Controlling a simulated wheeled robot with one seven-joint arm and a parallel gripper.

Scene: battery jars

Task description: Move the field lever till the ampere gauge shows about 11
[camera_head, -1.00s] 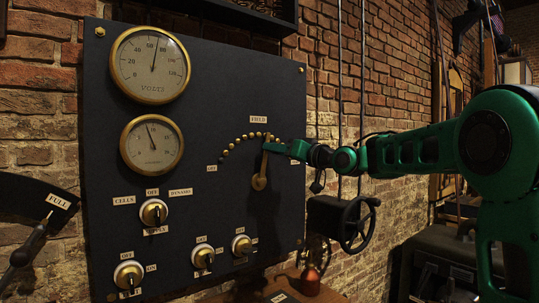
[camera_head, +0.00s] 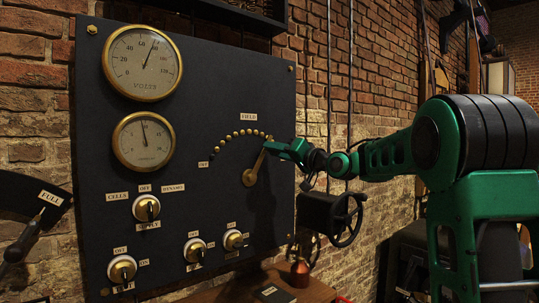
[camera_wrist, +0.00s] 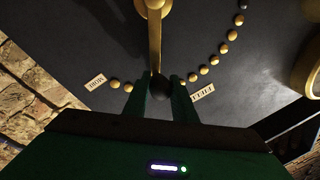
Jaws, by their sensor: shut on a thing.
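The field lever (camera_head: 258,163) is a brass arm on the dark panel, pivoted at its lower end and leaning up and to the right, past the top of the stud arc. In the wrist view, the lever (camera_wrist: 155,42) ends in a dark knob (camera_wrist: 161,84) between my fingers. My gripper (camera_head: 272,147) is shut on the lever's outer end; it also shows in the wrist view (camera_wrist: 161,97). The ampere gauge (camera_head: 144,140) is the lower brass-rimmed dial. Its needle stands almost upright, slightly left; its numbers are too small to read surely.
The volt gauge (camera_head: 142,63) sits above, its needle tilted right. Several brass studs (camera_head: 235,134) arc left of the lever. Rotary switches (camera_head: 146,207) line the lower panel. A black handwheel (camera_head: 347,220) juts out right of the panel, below my arm.

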